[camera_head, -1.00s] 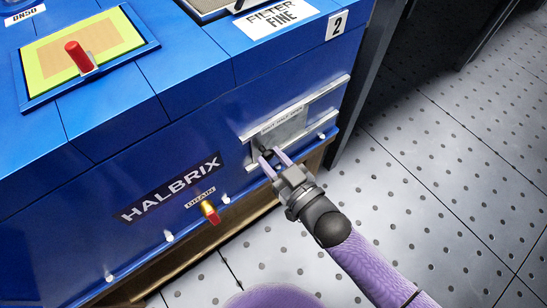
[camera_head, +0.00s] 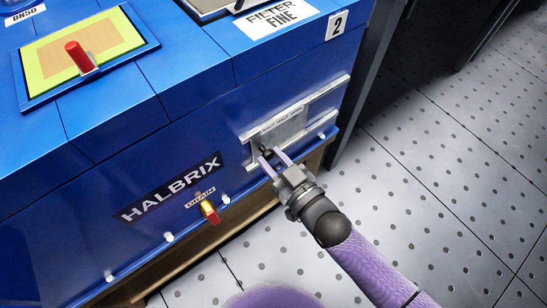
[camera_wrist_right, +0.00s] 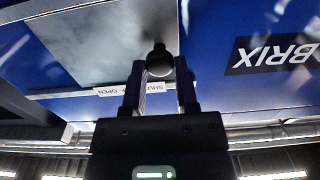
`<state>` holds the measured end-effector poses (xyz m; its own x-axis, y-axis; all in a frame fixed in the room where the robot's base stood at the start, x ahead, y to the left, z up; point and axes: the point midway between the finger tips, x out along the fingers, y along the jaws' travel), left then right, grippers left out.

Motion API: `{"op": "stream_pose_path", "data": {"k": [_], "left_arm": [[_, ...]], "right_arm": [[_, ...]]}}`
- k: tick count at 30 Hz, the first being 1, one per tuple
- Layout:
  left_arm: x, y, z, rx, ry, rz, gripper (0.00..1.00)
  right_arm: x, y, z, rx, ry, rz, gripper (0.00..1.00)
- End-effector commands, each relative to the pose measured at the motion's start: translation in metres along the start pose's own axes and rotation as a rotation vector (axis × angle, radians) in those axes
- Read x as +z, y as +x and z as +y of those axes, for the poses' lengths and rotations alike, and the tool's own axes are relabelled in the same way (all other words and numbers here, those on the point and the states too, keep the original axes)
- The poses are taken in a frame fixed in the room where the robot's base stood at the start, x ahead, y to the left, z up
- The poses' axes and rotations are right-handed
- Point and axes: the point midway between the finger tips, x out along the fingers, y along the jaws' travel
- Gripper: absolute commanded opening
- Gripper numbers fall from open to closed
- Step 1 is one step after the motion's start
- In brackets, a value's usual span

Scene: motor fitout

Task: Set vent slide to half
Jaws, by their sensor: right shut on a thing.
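The vent slide (camera_head: 292,129) is a grey metal plate between two rails on the front of the blue cabinet, with a label strip along its top. The plate also shows in the right wrist view (camera_wrist_right: 110,45). Its small black knob (camera_wrist_right: 159,60) sits between the fingers of my right gripper (camera_wrist_right: 160,85). The right gripper (camera_head: 273,160) is shut on the knob at the left part of the vent. My left gripper is not in view.
A red and brass drain valve (camera_head: 210,212) juts out below the HALBRIX plate (camera_head: 172,188), left of the vent. A red handle (camera_head: 78,56) stands on a yellow-green panel on top. Open perforated floor (camera_head: 430,190) lies to the right.

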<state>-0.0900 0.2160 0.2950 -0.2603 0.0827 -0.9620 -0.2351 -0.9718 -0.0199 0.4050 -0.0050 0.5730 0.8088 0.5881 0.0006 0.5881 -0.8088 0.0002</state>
Motion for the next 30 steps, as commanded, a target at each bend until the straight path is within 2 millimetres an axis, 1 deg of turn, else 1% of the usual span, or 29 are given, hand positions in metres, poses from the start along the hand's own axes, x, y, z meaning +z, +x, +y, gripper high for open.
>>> {"op": "stream_pose_path", "data": {"k": [2,6,9,12,19,20,21,24,30], "left_arm": [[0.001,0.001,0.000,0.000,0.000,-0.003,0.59],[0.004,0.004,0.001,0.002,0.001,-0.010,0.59],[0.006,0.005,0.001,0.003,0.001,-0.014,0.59],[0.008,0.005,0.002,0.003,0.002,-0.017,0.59],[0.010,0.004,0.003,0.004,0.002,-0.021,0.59],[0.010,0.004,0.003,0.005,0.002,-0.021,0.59],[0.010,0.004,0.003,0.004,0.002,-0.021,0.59],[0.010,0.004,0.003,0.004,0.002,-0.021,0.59],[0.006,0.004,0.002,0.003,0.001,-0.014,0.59]], "right_arm": [[0.003,-0.001,0.009,0.000,-0.002,-0.005,0.00],[0.004,-0.001,0.034,-0.001,-0.004,-0.006,0.00],[0.003,-0.001,0.046,0.000,-0.002,-0.006,0.00],[0.002,-0.001,0.050,0.001,0.001,-0.006,0.00],[0.002,-0.001,0.050,0.001,0.001,-0.006,0.00],[0.002,-0.001,0.050,0.001,0.001,-0.006,0.43],[0.002,-0.001,0.050,0.001,0.001,-0.006,0.52],[0.001,-0.001,0.050,0.001,0.000,-0.004,0.70],[0.001,0.000,0.050,0.001,0.000,-0.002,0.70]]}}
